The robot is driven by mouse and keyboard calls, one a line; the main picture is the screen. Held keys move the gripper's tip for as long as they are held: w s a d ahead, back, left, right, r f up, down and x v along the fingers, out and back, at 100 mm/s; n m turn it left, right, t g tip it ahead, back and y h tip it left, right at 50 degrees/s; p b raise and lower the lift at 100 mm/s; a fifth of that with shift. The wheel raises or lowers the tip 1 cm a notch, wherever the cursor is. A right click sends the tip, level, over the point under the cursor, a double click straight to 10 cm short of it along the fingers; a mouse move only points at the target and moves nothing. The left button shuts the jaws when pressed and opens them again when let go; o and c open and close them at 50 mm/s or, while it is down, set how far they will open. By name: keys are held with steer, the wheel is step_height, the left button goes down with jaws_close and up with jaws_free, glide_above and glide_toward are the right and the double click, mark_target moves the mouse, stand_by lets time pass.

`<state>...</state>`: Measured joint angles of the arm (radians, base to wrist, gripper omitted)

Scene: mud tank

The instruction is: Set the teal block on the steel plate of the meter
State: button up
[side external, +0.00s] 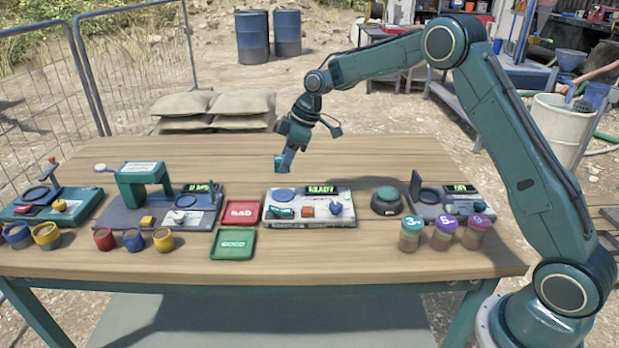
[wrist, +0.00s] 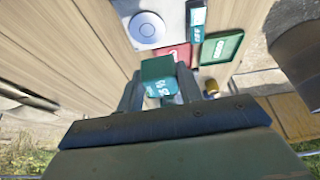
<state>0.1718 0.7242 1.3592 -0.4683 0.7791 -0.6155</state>
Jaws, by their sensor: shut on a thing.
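My gripper (side external: 286,164) is shut on the teal block (side external: 279,162) and holds it in the air above the table, behind the meter. In the wrist view the teal block (wrist: 157,69) sits between the two fingers of my gripper (wrist: 157,88), with pale markings on its near face. The meter (side external: 310,213) is a pale box in the middle of the table with a lit green READY display. Its round steel plate (side external: 284,194) is on its left rear top and looks bare. The plate (wrist: 147,28) also shows beyond the block in the wrist view, apart from it.
A red BAD tray (side external: 240,213) and a green GOOD tray (side external: 233,244) lie left of the meter. A dark green domed button (side external: 386,201) stands to its right. Other devices and several small jars line both sides. The table behind the meter is clear.

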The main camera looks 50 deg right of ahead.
steer(key=shift+w+d+f, duration=0.4)
steer(key=shift+w+f, duration=0.2)
steer(key=shift+w, duration=0.05)
steer(key=shift+f, duration=0.15)
glide_above(282, 195)
steer(key=d, duration=0.1)
steer(key=shift+s+d+f, duration=0.1)
steer(key=shift+s+f, duration=0.1)
steer(key=shift+f, duration=1.05)
steer(key=shift+s+f, duration=0.2)
steer(key=shift+f, duration=1.05)
steer(key=shift+f, duration=1.1)
steer(key=o, duration=1.5)
steer(key=shift+r, duration=0.1)
steer(key=shift+r, duration=3.7)
